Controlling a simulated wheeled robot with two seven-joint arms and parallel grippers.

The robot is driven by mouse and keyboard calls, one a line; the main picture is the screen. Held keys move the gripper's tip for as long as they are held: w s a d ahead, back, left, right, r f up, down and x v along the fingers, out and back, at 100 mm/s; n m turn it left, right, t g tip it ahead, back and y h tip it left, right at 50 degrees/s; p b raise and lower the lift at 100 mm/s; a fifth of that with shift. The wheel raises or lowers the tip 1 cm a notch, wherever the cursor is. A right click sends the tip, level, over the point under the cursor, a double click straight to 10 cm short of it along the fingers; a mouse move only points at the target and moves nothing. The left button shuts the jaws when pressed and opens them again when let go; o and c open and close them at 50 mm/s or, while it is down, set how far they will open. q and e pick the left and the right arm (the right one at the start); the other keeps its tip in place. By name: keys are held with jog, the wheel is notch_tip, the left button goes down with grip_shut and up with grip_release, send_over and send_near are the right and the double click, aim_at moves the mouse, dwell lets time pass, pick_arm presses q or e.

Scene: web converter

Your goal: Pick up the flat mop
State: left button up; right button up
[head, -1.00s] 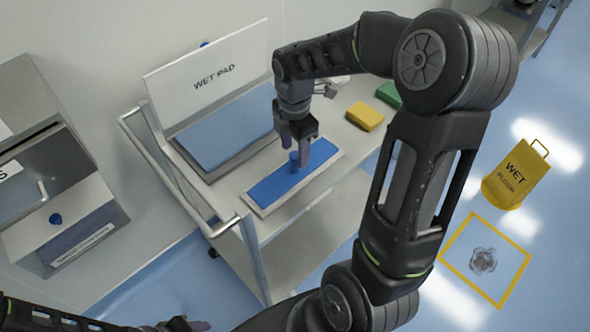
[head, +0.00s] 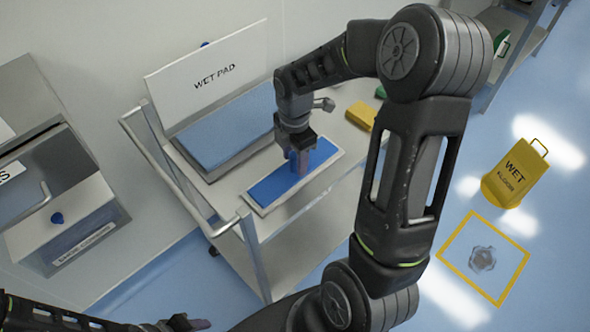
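The flat mop (head: 266,190), a long blue plate with a pale rim, lies flat on the cart top. My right gripper (head: 299,172) points down over the middle of the mop, its fingers at the short blue post that stands on the plate. The fingers hide most of the post, so I cannot tell whether they are shut on it. My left gripper (head: 185,323) is at the bottom edge, away from the mop, and its opening is unclear.
The metal cart (head: 238,228) also carries a blue wet pad tray (head: 222,130) with a sign (head: 208,75) behind it and a yellow block (head: 360,116). A yellow wet floor sign (head: 515,175) stands on the floor at right, near a yellow-framed square with a spill (head: 482,258).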

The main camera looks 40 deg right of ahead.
grip_shut()
dwell(1.2)
